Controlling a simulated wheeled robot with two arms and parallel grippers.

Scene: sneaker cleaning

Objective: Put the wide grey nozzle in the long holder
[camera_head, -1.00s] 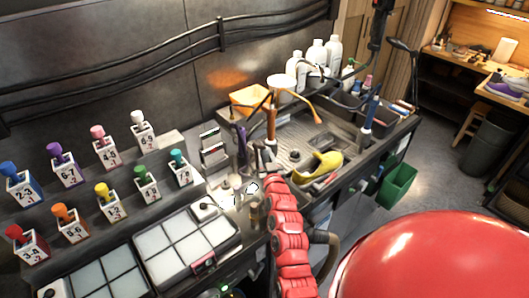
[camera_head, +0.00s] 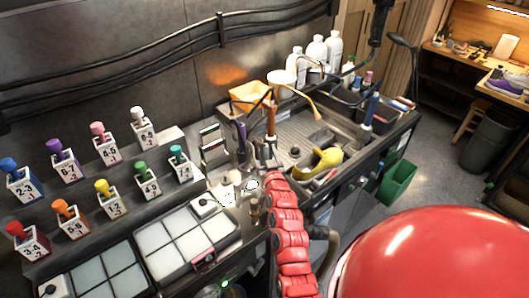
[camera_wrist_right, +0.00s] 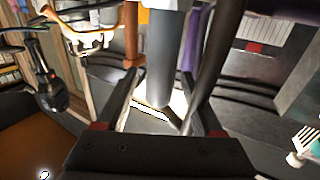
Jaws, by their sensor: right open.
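My right gripper (camera_wrist_right: 160,98) is open in the right wrist view. A grey tube with a pale top (camera_wrist_right: 160,70) stands between its fingers; I cannot tell whether they touch it, or whether it is the wide grey nozzle. An orange-brown handle (camera_wrist_right: 131,38) and a dark tube (camera_wrist_right: 218,58) stand beside it. In the head view my red right arm reaches up to the bench by the upright orange-brown handle (camera_head: 271,122) and purple handle (camera_head: 241,133). The gripper is small and hard to make out there. I cannot single out the long holder. My left gripper is not in view.
Numbered blocks with coloured tops (camera_head: 108,153) and a white-panelled case (camera_head: 184,241) fill the left. A sink tray (camera_head: 330,133) holding a yellow object (camera_head: 326,160) lies right of my arm. White bottles (camera_head: 317,50) stand behind. A red dome (camera_head: 430,258) fills the lower right.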

